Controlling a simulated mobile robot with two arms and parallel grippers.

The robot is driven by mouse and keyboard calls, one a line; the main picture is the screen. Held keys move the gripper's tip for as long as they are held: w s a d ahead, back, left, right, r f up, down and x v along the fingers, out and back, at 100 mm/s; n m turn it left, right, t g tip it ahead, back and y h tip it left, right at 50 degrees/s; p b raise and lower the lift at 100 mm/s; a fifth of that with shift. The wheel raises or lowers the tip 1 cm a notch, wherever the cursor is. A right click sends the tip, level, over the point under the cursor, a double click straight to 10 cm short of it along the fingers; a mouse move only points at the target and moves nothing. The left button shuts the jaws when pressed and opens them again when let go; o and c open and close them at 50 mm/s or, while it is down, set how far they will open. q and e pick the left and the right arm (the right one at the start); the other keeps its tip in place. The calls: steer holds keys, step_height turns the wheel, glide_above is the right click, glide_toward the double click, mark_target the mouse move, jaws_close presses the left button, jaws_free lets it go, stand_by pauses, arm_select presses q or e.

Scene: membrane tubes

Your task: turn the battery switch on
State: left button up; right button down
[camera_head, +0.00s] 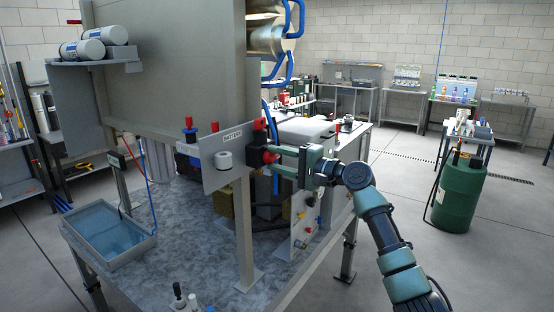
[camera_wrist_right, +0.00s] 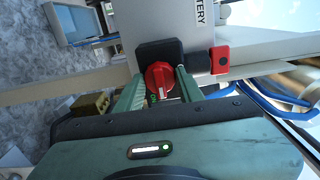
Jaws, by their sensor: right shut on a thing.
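The battery switch is a red knob (camera_wrist_right: 158,80) on a black base (camera_wrist_right: 158,54), fixed to a grey panel whose label (camera_head: 233,134) reads BATTERY. In the head view the red knob (camera_head: 269,156) shows at the panel's right edge. My right gripper (camera_wrist_right: 160,86) reaches it from the right with one finger on each side, shut on the knob. A white line on the knob runs roughly along the gripper's reach in the wrist view. In the head view the right gripper (camera_head: 283,162) partly hides the knob. My left gripper is not in view.
A red-capped black part (camera_wrist_right: 220,60) sits beside the switch. A large grey cabinet (camera_head: 175,70) stands above. A blue water tray (camera_head: 108,234) lies left on the bench. A plate with fittings (camera_head: 304,224) stands below my right gripper.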

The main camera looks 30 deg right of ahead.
steer(key=c, duration=0.9)
jaws_free()
steer(key=shift+d, duration=0.1)
steer(key=shift+s+f, duration=0.1)
steer(key=shift+s, duration=0.1)
steer(key=b+v, duration=0.4)
steer(key=v, duration=0.3)
steer(key=shift+s, duration=0.2)
steer(key=shift+d, duration=0.15)
